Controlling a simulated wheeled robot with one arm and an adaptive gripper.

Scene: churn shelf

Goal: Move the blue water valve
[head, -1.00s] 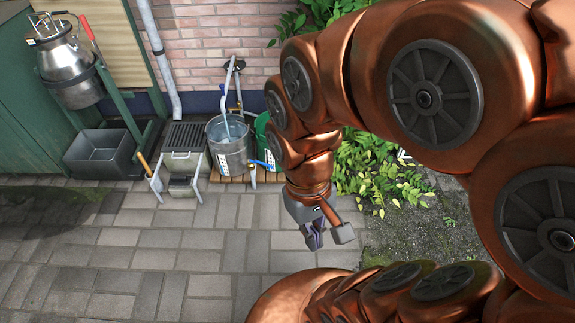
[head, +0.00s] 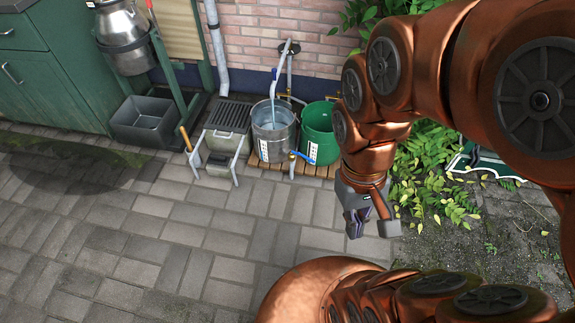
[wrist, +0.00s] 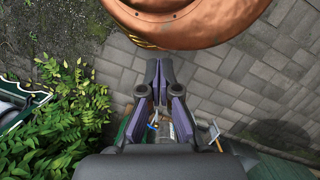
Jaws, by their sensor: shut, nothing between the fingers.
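The blue water valve (head: 302,155) is a small blue lever on a brass tap, low in front of the gap between a metal bucket (head: 274,138) and a green bucket (head: 320,140). A small blue piece also shows between my fingers' bases in the wrist view; I cannot tell if it is the valve. My gripper (head: 356,226) is shut and empty, pointing down, right of and nearer than the valve in the head view and apart from it. The shut fingertips also show in the wrist view (wrist: 159,66).
Water runs from a pipe spout (head: 275,88) into the metal bucket. A grey grated stand (head: 228,118) and a dark crate (head: 144,121) stand left. Leafy plants (head: 425,175) grow right. Paving in front is clear.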

